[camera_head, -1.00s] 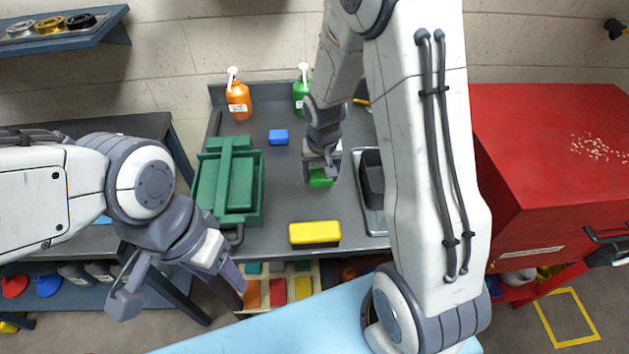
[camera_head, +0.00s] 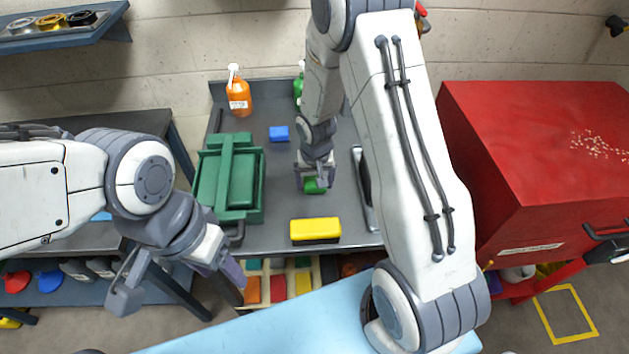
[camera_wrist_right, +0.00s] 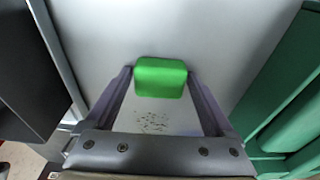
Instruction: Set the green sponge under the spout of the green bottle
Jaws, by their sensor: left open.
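The green sponge (camera_head: 315,186) is between the fingers of my right gripper (camera_head: 315,178), over the grey worktop. In the right wrist view the sponge (camera_wrist_right: 160,78) sits between the two fingertips, and the gripper appears shut on it. I cannot tell whether it is clear of the worktop. The green bottle (camera_head: 298,90) stands at the back of the worktop, mostly hidden behind my right arm; the outlet of its spout cannot be made out. My left gripper (camera_head: 180,285) is open and empty, off the worktop at the front left.
An orange bottle (camera_head: 238,97) stands at the back left. A blue sponge (camera_head: 279,133) and a yellow sponge (camera_head: 315,229) lie on the worktop. A green box (camera_head: 208,190) is at the left, a grey tray (camera_head: 369,214) at the right. The worktop before the bottles is mostly clear.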

